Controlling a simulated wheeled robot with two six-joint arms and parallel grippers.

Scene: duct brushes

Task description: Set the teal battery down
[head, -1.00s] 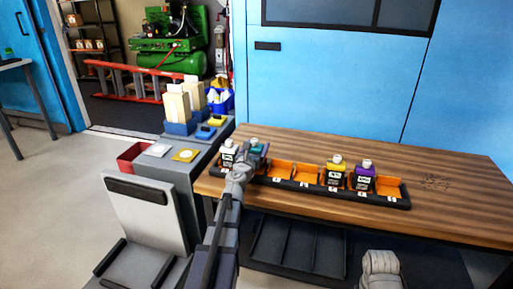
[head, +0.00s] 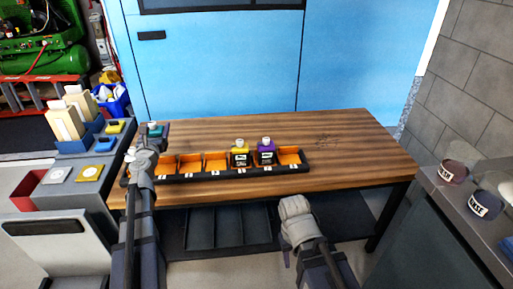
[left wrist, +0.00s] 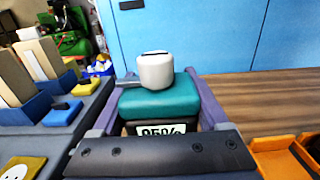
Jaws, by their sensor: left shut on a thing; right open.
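The teal battery (head: 155,130) is held upright in my left gripper (head: 146,146) at the left end of the rack in the head view. In the left wrist view the teal battery (left wrist: 160,101), with a pale grey cap and a percentage label, sits between the purple fingers. The black rack (head: 225,176) with orange slots lies on the wooden table. My left arm hides most of the rack's left end. My right gripper (head: 293,222) is open and empty in front of the table.
A grey cabinet (head: 85,185) on the left carries blue holders and yellow pieces. A red bin (head: 30,190) is beside it. A dark counter (head: 440,205) with two labelled dark cups stands at right. The table's right part (head: 350,150) is clear.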

